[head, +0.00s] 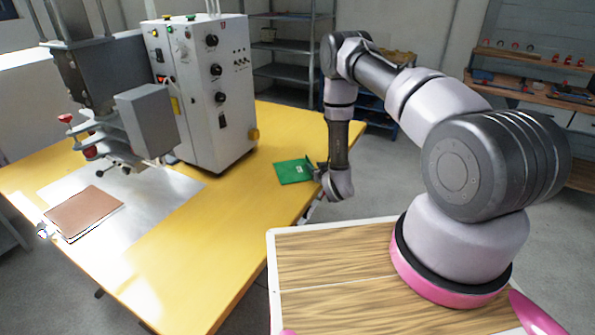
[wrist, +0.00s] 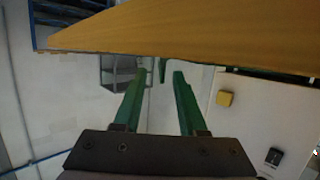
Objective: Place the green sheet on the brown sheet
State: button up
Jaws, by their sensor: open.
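The green sheet (head: 290,172) lies flat near the right edge of the yellow table, with a small pale mark on it. The brown sheet (head: 84,211) is at the left, on the metal plate, with a thin dark and white edge showing beneath it. My gripper (head: 315,168) is low at the right edge of the green sheet; whether it touches is unclear. In the wrist view my gripper (wrist: 159,75) shows two green fingers apart. A small green sliver shows between their tips; I cannot tell whether it is the sheet.
The yellow table (head: 190,265) has free room between the sheets. The metal plate (head: 150,207) lies under a grey press (head: 148,118). A white control cabinet (head: 205,95) stands behind it. A wood-topped surface (head: 330,265) is in front, under my arm.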

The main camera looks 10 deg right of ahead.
jog(key=shift+x, duration=1.05)
grip_shut()
